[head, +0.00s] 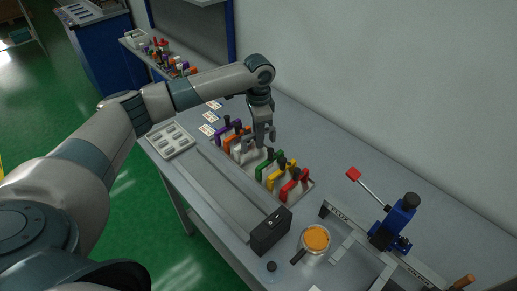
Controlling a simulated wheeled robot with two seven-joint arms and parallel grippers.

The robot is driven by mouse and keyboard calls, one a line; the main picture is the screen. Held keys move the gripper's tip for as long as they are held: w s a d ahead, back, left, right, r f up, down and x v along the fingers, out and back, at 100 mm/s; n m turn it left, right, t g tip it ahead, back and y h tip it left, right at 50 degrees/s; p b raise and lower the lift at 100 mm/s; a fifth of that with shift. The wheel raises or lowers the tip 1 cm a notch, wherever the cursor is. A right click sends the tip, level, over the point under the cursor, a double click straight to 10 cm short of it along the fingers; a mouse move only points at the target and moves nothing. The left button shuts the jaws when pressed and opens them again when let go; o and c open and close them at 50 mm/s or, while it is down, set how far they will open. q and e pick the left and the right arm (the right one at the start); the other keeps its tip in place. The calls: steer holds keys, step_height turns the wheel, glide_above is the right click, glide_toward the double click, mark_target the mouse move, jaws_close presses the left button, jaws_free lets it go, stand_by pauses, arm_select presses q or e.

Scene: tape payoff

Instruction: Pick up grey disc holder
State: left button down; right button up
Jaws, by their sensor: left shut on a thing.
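A row of coloured disc holders stands in a light tray (307,193) on the bench. From left to right I see a purple holder (224,132), an orange holder (236,140), a green holder (263,163), a yellow holder (281,174) and a red holder (295,186). My left gripper (262,138) points down over the row, between the orange and green holders, and is shut on the grey disc holder. That holder is small and mostly hidden by the fingers, and I cannot tell whether it touches the tray. My right gripper is out of view.
A pale tray (170,139) and white cards (208,130) lie left. A wall runs behind the bench.

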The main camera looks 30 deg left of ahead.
arm_select(q)
steer(key=shift+r, duration=0.95)
steer(key=shift+d, duration=0.1)
steer(key=s+d+r+n+b, duration=0.2)
steer(key=s+d+r+n, duration=0.2)
steer(key=s, duration=0.3)
steer(key=s+d+r+n+b, duration=0.3)
steer(key=s+d+r+n, duration=0.1)
steer(key=s+d, duration=0.3)
steer(key=shift+s+r+n, duration=0.2)
steer(key=shift+s+n, duration=0.45)
steer(key=shift+n, duration=0.05)
steer(key=shift+d, duration=0.1)
